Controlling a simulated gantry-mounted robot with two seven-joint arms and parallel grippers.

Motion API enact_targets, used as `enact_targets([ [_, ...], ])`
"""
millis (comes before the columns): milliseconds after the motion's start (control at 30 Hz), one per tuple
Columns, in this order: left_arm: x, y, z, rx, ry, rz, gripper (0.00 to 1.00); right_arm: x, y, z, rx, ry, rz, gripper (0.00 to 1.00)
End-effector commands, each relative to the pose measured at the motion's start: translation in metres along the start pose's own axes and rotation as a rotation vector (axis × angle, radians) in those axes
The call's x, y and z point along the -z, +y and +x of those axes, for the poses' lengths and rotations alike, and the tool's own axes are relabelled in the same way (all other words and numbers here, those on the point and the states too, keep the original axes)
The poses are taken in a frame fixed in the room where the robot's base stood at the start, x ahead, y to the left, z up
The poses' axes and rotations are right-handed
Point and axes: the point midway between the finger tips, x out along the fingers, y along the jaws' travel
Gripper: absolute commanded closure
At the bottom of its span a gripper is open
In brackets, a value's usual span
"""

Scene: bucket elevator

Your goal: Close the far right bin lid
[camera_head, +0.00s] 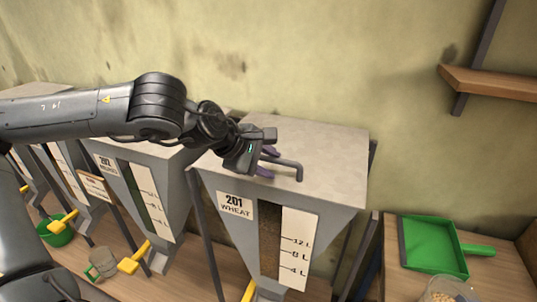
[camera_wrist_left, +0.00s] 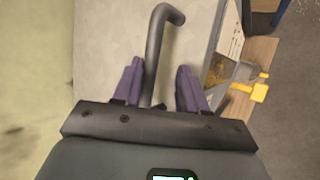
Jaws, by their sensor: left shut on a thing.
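The far right bin (camera_head: 217,185) is a grey hopper labelled 201 WHEAT. Its pale grey lid (camera_head: 325,143) lies over the top of the bin, and I see no clear gap under its front edge. A bent grey bar handle (camera_head: 299,172) stands on the lid near the front. My left gripper (camera_head: 268,163) is at this handle, with purple fingers on either side of it. In the left wrist view the handle (camera_wrist_left: 153,55) runs between the fingers of my left gripper (camera_wrist_left: 160,80), above the lid (camera_wrist_left: 105,45). My right gripper is out of view.
Bin 202 (camera_head: 112,180) stands to the left, with more bins beyond. Yellow spouts (camera_head: 134,257), a mug (camera_head: 101,263) and a green bucket (camera_head: 57,231) are below. A green dustpan (camera_head: 430,243) lies at right, beneath a wooden shelf (camera_head: 490,84). The wall is close behind.

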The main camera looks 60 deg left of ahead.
Motion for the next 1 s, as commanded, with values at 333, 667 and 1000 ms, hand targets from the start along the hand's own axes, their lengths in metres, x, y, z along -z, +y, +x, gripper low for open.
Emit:
enact_targets([
  [333, 0.003, -0.009, 0.001, 0.024, 0.009, 0.002, 0.58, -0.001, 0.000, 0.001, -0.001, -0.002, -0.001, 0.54],
  [667, 0.002, -0.001, -0.046, 0.005, 0.006, 0.004, 0.58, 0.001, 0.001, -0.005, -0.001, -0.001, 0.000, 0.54],
  [1000, 0.002, 0.004, -0.096, -0.004, 0.005, 0.000, 0.58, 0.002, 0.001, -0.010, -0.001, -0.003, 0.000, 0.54],
])
